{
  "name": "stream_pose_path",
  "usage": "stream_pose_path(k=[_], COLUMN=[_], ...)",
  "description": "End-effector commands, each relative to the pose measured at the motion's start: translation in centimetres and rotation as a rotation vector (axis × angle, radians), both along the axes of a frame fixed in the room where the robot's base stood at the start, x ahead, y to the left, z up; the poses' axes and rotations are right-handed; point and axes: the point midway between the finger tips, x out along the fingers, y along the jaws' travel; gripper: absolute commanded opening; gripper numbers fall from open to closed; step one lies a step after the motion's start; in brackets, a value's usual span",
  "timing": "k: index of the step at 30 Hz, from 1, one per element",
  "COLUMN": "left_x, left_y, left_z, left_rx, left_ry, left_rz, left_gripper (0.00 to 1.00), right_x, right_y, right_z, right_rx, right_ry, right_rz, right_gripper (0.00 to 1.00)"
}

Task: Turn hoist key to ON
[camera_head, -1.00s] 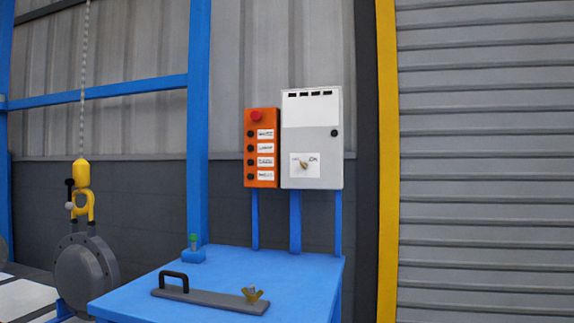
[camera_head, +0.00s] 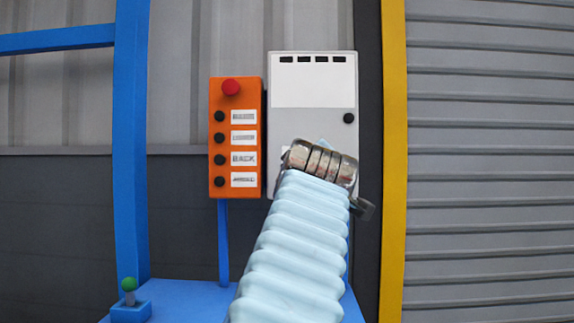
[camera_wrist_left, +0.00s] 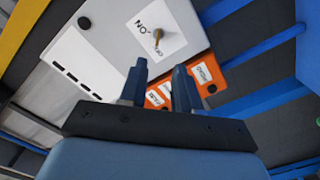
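The hoist key (camera_wrist_left: 157,37) is a small brass key standing in a white label plate (camera_wrist_left: 172,48) with ON and OFF marks, on the grey control box (camera_wrist_left: 85,60). Which mark it points to I cannot tell. In the left wrist view my left gripper (camera_wrist_left: 160,68) is open, its two dark fingers apart with nothing between them. The fingertips appear short of the key and not touching it. In the head view an arm with a pale ribbed sleeve rises in front of the control box (camera_head: 313,105) and hides the key and the fingers. My right gripper is not in view.
An orange button panel (camera_head: 225,185) with a red stop button (camera_head: 231,87) is mounted just left of the box. A blue post (camera_head: 130,150) stands further left, a yellow post (camera_head: 394,160) to the right. A blue table (camera_head: 185,298) lies below.

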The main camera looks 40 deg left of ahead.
Motion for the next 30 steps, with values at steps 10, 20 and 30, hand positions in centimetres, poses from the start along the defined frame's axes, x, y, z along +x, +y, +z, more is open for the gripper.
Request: stream_pose_path(k=[10, 20, 30], left_x=[3.8, 9.1, 10.5], left_y=[3.0, 7.4, 8.5], left_z=[0.6, 0.6, 0.3], left_rx=[0.003, 0.006, 0.005], left_ry=[-0.002, -0.002, -0.005], left_rz=[0.008, 0.006, 0.003], left_gripper=[0.32, 0.32, 0.32], right_x=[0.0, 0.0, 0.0], right_y=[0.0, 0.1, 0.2], right_z=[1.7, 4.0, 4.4], right_rx=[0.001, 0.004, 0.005], right_ry=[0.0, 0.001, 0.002], right_rz=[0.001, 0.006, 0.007], right_gripper=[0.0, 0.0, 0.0])
